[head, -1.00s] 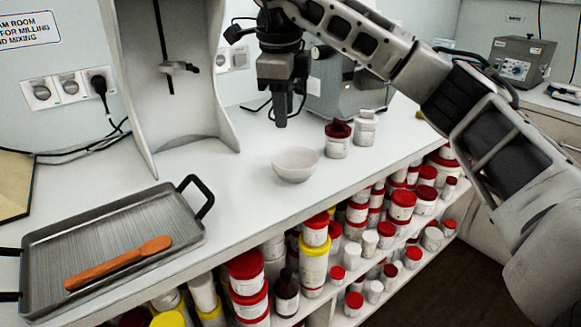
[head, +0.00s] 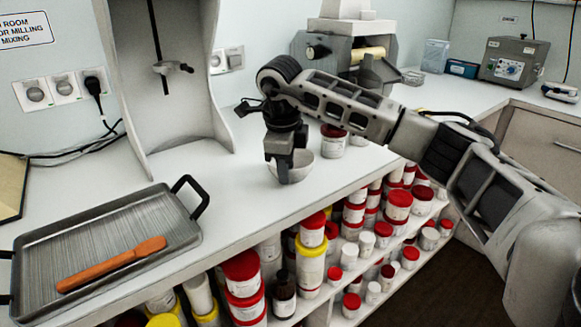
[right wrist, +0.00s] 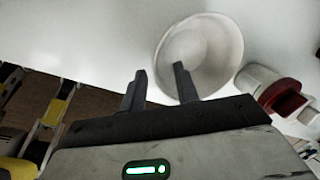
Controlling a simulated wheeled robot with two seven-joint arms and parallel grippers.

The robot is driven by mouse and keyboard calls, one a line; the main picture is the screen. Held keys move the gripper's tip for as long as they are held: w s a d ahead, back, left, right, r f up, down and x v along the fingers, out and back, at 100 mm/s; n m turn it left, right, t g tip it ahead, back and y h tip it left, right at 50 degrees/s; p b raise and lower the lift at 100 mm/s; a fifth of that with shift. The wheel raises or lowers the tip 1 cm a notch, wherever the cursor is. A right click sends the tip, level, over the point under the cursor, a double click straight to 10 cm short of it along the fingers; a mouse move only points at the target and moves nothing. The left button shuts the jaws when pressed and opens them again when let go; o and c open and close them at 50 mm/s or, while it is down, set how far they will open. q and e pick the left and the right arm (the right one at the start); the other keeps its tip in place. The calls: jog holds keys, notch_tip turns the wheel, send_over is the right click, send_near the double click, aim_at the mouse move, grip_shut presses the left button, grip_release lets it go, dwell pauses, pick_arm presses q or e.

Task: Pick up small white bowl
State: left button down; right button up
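The small white bowl (head: 303,167) stands upright on the white counter, partly hidden behind my right gripper (head: 284,180) in the head view. My right gripper points down at the bowl's near side. In the right wrist view the bowl (right wrist: 205,50) is seen from above and looks empty. The fingers of the right gripper (right wrist: 160,85) are apart with nothing between them that I can make out; one finger overlaps the bowl's interior and the other is outside its rim. I cannot tell whether either finger touches the bowl. My left gripper is not in view.
A red-lidded jar (head: 334,140) stands just right of the bowl, near the gripper. A metal tray (head: 185,232) with an orange spatula (head: 110,264) lies at the left. A grey mill (head: 345,55) stands behind. Shelves of jars (head: 310,262) are below the counter edge.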

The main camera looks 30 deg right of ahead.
jog(key=shift+d+f, duration=0.1)
jog(key=shift+f, duration=0.5)
grip_shut()
jog(key=shift+r, duration=0.1)
